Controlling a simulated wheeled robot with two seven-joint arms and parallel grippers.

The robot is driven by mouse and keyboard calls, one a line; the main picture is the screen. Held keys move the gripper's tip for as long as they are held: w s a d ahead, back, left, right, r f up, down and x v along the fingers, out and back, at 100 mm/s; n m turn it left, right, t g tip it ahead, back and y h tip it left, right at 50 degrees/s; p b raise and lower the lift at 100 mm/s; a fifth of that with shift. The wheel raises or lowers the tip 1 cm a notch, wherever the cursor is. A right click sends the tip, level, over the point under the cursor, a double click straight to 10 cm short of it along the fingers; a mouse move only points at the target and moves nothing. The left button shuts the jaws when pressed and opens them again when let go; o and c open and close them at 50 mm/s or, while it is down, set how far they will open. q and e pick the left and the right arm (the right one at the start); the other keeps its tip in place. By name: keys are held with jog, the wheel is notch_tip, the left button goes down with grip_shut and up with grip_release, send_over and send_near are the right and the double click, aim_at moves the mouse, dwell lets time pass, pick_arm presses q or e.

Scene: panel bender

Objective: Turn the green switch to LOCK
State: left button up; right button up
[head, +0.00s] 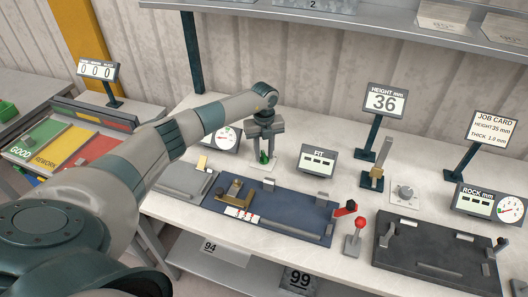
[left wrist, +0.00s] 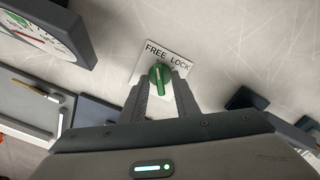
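The green switch (left wrist: 160,78) is a small knob with a pale line along it. It stands on a white plate (left wrist: 151,62) printed FREE and LOCK. Its line runs roughly up and down in the left wrist view, its upper end nearer the word FREE. The switch also shows in the head view (head: 264,157), below my left gripper (head: 265,146). In the left wrist view my left gripper (left wrist: 161,92) has one finger on each side of the switch, apart. I cannot tell whether either finger touches it. My right gripper is not in view.
A dial gauge (head: 225,138) stands close left of the switch, and the FIT display (head: 317,161) to its right. The blue bender bed (head: 285,212) lies in front. A red-knobbed lever (head: 354,240) stands farther right. The white bench (head: 200,215) is clear around the switch plate.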

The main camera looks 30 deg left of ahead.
pick_arm(q)
grip_shut()
jog(key=shift+f+m+b, duration=0.15)
jog(key=shift+m+b, duration=0.65)
jog(key=shift+b, duration=0.35)
jog(key=m+b, duration=0.7)
jog(key=shift+a, duration=0.1)
jog(key=m+b, duration=0.2)
jog(key=shift+m, duration=0.3)
jog(key=shift+m+b, duration=1.15)
jog(key=shift+m, duration=0.15)
jog(key=shift+r, duration=0.25)
